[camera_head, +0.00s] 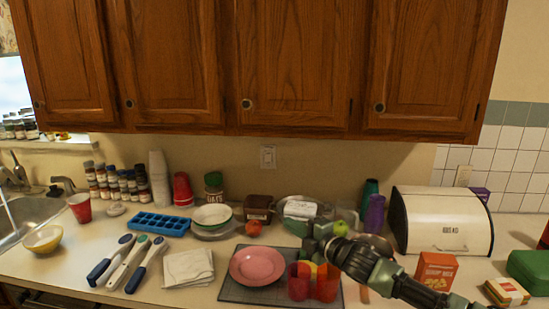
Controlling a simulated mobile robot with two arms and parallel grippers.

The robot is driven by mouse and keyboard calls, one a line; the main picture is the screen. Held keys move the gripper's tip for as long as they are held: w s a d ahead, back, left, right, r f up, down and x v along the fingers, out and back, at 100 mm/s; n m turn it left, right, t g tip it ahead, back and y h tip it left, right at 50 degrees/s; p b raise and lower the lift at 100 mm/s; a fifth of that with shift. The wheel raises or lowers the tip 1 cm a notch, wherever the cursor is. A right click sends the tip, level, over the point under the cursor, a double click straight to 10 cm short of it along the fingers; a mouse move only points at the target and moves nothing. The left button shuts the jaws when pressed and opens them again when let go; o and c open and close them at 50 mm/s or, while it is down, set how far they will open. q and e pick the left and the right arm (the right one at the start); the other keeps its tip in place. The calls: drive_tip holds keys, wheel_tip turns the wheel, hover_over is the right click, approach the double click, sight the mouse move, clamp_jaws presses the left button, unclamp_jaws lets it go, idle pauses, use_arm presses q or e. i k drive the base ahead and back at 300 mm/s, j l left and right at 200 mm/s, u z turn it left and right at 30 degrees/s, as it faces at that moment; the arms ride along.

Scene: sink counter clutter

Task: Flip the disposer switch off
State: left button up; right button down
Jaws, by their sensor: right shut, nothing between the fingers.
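A light switch plate (267,156) with a small toggle is on the wall under the wooden cabinets, above the back of the counter. Its toggle position is too small to tell. A second plate (462,176) is on the tiled wall, partly behind the bread box; no label shows which one is the disposer switch. My right gripper (311,241) reaches in from the lower right, shut and empty. It is over the counter, below and right of the central switch plate and well apart from it. My left gripper is out of view.
A pink plate (257,266) and red cups (299,283) are near the gripper. Bowls, purple cup (374,214) and bread box (443,221) crowd the back right. The sink (30,215) is far left. The wall around the central switch is clear.

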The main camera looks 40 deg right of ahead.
sight(268, 154)
drive_tip(key=i+l, duration=0.3)
drive_tip(key=l, duration=0.15)
drive_tip(key=i+l, duration=0.25)
drive_tip(key=l, duration=0.15)
drive_tip(key=i+l, duration=0.3)
drive_tip(key=l, duration=0.15)
